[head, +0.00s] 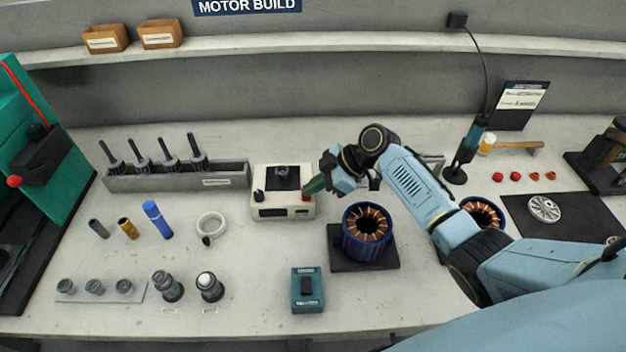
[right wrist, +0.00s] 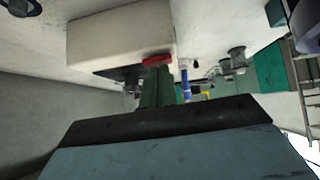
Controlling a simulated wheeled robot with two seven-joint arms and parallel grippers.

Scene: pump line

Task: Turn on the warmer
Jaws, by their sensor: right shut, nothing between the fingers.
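The warmer (head: 284,199) is a cream box with a dark top plate, a black knob at its left and a red switch (head: 306,196) at its right front. A small dark ring-shaped part sits on the plate. My right gripper (head: 313,187) is shut and empty, its green fingertips right at the red switch. In the right wrist view the fingers (right wrist: 157,82) reach up to the red switch (right wrist: 157,60) on the warmer's cream body (right wrist: 120,35). I cannot tell whether they touch it or whether the switch is pressed. My left gripper is not in view.
A blue motor stator (head: 367,232) stands on a black mat just right of the warmer. A teal device (head: 308,290) lies in front. A grey rack (head: 176,177) with upright tools stands to the left.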

